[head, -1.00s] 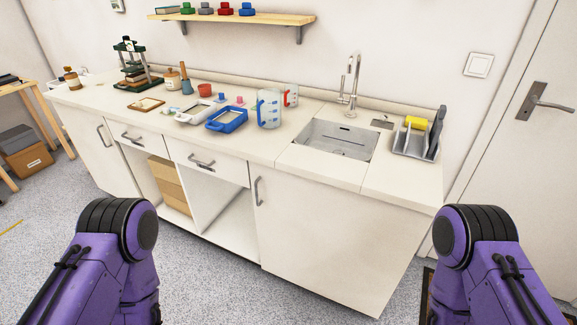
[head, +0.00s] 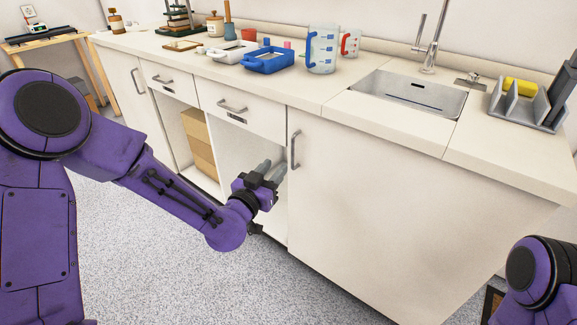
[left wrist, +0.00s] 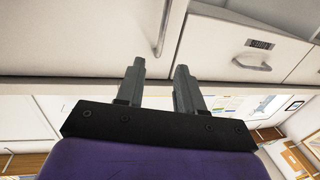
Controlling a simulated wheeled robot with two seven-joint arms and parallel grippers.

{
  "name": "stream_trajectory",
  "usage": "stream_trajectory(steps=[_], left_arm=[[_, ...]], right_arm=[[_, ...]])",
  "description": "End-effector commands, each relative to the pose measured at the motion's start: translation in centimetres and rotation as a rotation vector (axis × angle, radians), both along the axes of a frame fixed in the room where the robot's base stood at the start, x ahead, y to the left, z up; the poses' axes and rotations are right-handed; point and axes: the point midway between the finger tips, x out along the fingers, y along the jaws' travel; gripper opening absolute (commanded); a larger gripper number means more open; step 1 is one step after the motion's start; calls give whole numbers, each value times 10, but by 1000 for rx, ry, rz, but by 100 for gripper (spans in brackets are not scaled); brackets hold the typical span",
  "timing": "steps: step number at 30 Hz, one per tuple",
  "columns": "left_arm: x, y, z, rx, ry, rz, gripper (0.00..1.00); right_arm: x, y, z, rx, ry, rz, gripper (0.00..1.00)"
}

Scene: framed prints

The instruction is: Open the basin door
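The basin door (head: 400,215) is the large white door under the sink, and it looks shut. Its grey vertical handle (head: 295,150) is near the door's left edge. My left gripper (head: 270,170) is in front of the open compartment, left of and slightly below the handle, apart from it. In the left wrist view my left gripper (left wrist: 159,72) is open with nothing between its fingers. The handle (left wrist: 162,30) shows beyond the fingertips there, and the door (left wrist: 80,40) fills the upper left. My right gripper is out of view.
A drawer (head: 240,115) is above the open compartment (head: 235,165), left of the door. On the worktop are the sink (head: 410,95), a blue tray (head: 268,60), a measuring jug (head: 322,50) and a dish rack (head: 525,105). The floor (head: 170,260) ahead is clear.

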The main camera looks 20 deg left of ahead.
Motion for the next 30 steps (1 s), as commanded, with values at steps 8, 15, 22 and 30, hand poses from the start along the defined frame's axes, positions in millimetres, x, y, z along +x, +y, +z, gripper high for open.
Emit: stream_trajectory(steps=[8,15,22,30], left_arm=[[58,-7,0,-1,3,4,37],[92,-12,0,-2,6,5,37],[96,-13,0,-3,8,4,37],[96,-13,0,-3,8,4,0]], right_arm=[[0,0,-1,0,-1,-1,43],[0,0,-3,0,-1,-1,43],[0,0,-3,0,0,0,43],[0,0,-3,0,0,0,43]])
